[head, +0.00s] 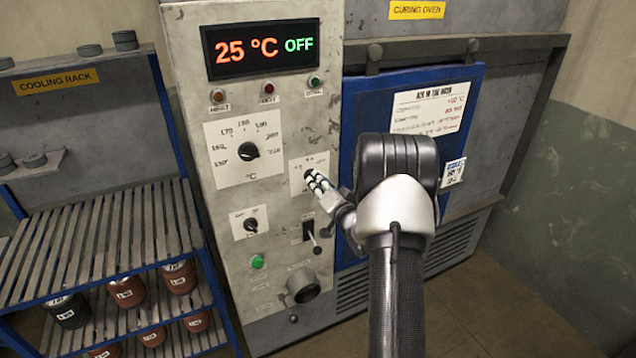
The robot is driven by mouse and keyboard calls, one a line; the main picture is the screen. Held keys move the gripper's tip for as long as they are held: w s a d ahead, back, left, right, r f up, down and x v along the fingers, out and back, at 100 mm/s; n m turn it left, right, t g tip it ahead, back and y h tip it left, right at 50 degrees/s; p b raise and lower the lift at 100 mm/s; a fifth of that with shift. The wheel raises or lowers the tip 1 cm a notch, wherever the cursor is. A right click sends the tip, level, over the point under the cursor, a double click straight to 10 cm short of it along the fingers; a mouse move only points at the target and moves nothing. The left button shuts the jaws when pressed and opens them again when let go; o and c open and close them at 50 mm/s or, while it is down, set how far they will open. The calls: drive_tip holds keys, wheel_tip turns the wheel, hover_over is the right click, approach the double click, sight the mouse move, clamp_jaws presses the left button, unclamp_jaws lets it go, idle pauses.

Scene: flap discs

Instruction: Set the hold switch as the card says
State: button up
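My gripper (314,181) reaches left from my arm to the control panel (184,60). Its fingertips are at a small dial with a white plate (318,161), which has marks along its top. The fingers cover most of this dial's knob, so its setting is hidden. The fingers look close together, but I cannot tell whether they grip the knob. The plate's lettering is too small to read, so I cannot confirm it is the hold switch. The card (430,108) is a white sheet on the blue oven door (366,115); its lines are too blurred to read.
The display (262,48) reads 25 °C OFF. A large temperature dial (248,151), a small knob (251,226), a lever switch (312,235) and a green button (257,262) share the panel. A cooling rack (95,235) with several jars stands left.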

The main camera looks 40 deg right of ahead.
drive_tip(key=o, duration=0.4)
drive_tip(key=shift+c, duration=0.2)
drive_tip(key=shift+s, duration=0.1)
drive_tip(key=v, duration=1.2)
